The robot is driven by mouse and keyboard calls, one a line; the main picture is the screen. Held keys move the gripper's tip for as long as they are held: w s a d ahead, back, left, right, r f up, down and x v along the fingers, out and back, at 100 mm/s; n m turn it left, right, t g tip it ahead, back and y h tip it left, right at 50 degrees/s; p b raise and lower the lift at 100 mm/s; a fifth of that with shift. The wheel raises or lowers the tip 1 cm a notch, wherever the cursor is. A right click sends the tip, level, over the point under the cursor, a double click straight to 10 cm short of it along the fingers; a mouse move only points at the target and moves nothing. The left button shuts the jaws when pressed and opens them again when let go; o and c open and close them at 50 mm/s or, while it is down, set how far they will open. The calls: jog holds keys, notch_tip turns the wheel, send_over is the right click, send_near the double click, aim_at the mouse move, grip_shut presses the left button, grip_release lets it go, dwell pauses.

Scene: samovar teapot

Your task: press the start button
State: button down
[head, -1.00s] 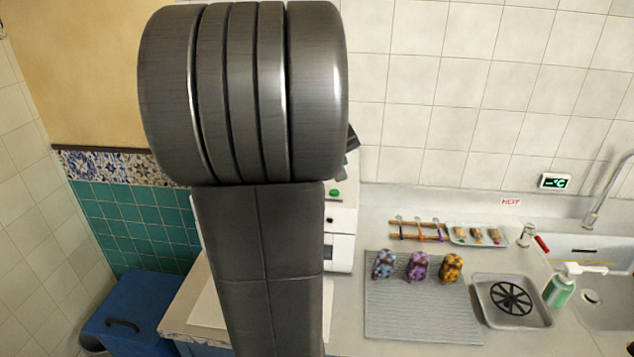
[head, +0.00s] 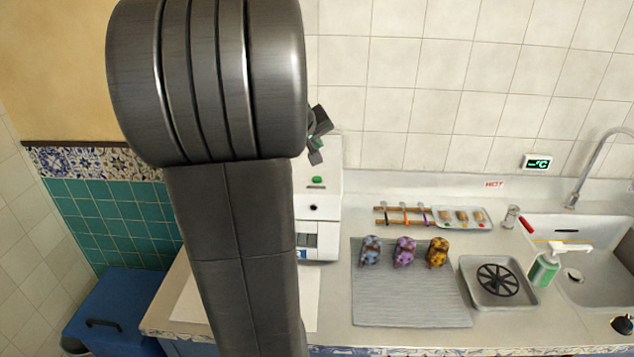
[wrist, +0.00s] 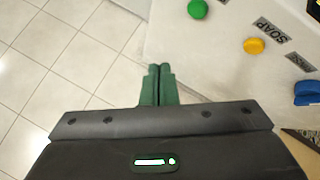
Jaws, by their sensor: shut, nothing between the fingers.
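A white machine (head: 328,162) stands on the counter, partly hidden behind my arm. A green button (head: 317,180) is on its front. In the wrist view, a green button (wrist: 198,9) shows at the top edge, a yellow button (wrist: 254,46) beside the label SOAP, and a blue button (wrist: 308,93) at the right edge. No start label is readable. My gripper (head: 316,152) is just above the machine's green button in the head view. In the wrist view my gripper (wrist: 160,68) is shut and empty, left of and below the green button, apart from it.
A grey ribbed mat (head: 410,306) holds three patterned figures. A tray with a black wheel (head: 498,281), a green soap bottle (head: 543,268) and the sink (head: 592,290) are to the right. A blue bin (head: 115,315) stands at lower left.

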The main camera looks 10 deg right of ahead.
jog(key=b, duration=0.4)
send_over(316, 180)
notch_tip(316, 180, down, 6)
jog(key=shift+r, duration=0.25)
jog(key=shift+f+b, duration=0.5)
jog(key=shift+f, duration=0.05)
jog(key=shift+f, duration=0.15)
dwell(1.0)
jog(key=shift+f+b, duration=0.3)
jog(key=shift+b, duration=0.25)
jog(key=shift+f+b, duration=0.4)
jog(key=shift+b, duration=0.1)
dwell(0.4)
jog(key=shift+r, duration=0.1)
jog(key=shift+r+p, duration=0.6)
jog(key=shift+r, duration=0.15)
